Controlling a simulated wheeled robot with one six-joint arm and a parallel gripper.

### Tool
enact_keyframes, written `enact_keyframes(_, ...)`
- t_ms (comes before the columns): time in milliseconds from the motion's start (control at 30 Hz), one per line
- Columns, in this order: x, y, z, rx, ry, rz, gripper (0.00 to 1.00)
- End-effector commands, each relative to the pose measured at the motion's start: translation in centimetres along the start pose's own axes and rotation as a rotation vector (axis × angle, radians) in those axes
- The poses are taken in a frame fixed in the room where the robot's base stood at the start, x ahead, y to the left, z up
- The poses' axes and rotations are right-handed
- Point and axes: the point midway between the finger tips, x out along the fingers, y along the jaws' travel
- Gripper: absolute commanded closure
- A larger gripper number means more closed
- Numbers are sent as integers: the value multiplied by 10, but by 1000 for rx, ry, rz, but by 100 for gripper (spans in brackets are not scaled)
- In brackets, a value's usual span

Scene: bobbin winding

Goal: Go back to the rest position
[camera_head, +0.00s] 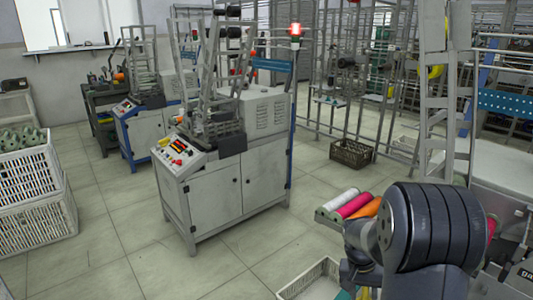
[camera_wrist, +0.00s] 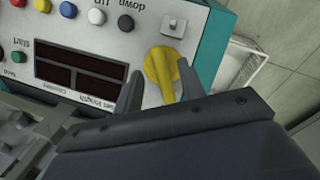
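My gripper (camera_wrist: 160,72) shows in the wrist view as two dark fingers, spread apart. A yellow rotary knob (camera_wrist: 161,72) on a control panel (camera_wrist: 112,62) appears between the fingertips. A small gap shows on the knob's left side; whether a finger touches it on the right I cannot tell. Nothing is lifted or carried. In the head view my arm's dark wrist fills the lower right, and the fingers are hidden behind it.
The panel has two dark displays (camera_wrist: 77,77) and several coloured buttons. A winding machine (camera_head: 225,180) with a lit red lamp (camera_head: 295,29) stands mid-floor. Coloured bobbins (camera_head: 353,205) lie beside my arm. White crates (camera_head: 35,215) stand at left, a brown crate (camera_head: 351,153) behind. Floor between is clear.

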Motion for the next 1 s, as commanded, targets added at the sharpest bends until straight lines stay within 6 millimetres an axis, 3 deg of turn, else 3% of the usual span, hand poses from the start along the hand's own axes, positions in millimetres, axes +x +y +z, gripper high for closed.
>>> enact_keyframes(100,22,0,1,2,-4,0,62)
enact_keyframes(333,42,0,0,1,-1,-1,62)
enact_keyframes(767,38,0,0,32,0,-13,62)
enact_keyframes(1000,12,0,-1,1,4,-1,62)
